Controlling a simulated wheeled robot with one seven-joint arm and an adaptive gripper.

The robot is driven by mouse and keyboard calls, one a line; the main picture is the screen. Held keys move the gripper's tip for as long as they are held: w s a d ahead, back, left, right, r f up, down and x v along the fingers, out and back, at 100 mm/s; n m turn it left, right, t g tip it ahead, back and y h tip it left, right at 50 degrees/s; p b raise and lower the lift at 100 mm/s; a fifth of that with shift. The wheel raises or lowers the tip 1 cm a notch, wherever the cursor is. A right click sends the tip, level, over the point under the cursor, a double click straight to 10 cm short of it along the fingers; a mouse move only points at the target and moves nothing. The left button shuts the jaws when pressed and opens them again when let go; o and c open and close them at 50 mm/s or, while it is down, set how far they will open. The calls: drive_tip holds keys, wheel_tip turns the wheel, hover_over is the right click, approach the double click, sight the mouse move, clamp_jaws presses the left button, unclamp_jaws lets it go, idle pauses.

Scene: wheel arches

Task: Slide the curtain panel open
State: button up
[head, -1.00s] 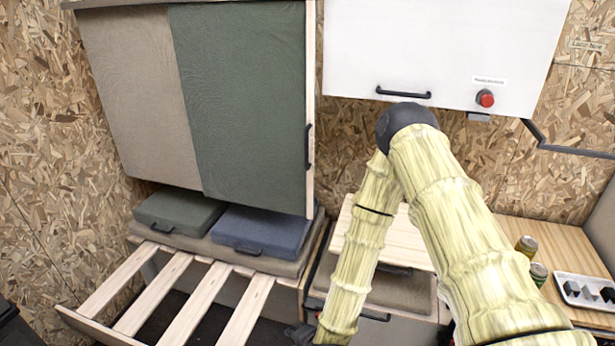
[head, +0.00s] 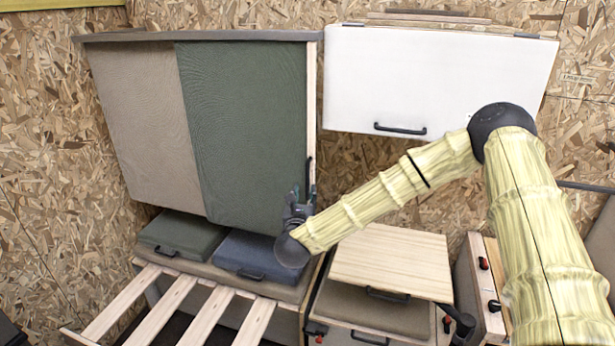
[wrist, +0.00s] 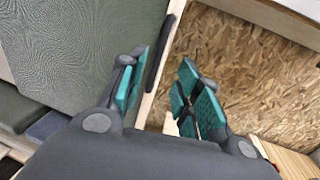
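The green curtain panel (head: 245,130) hangs under a grey rail (head: 200,36) and overlaps a beige panel (head: 145,120) to its left. A pale wooden strip edges its right side and carries a dark upright handle (head: 309,172). My gripper (head: 300,200) is at the lower end of that handle in the head view. In the wrist view my gripper (wrist: 165,90) is open, its teal pads on either side of the wooden edge. The panel's dark handle (wrist: 160,66) lies between the fingers, nearer the left pad. Whether a pad touches it, I cannot tell.
A white cabinet door (head: 440,75) is to the right. Below the curtain are a green box (head: 180,233), a blue box (head: 250,252) and a slatted frame (head: 170,315). A wooden board (head: 392,262) is beneath my forearm. The OSB wall shows between curtain and cabinet.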

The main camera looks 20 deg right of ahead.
sight(307, 179)
drive_tip(key=p+x, duration=0.4)
drive_tip(key=x, duration=0.5)
drive_tip(key=shift+w+r, duration=0.1)
drive_tip(key=shift+w+d, duration=0.25)
drive_tip(key=shift+w, duration=0.35)
clamp_jaws()
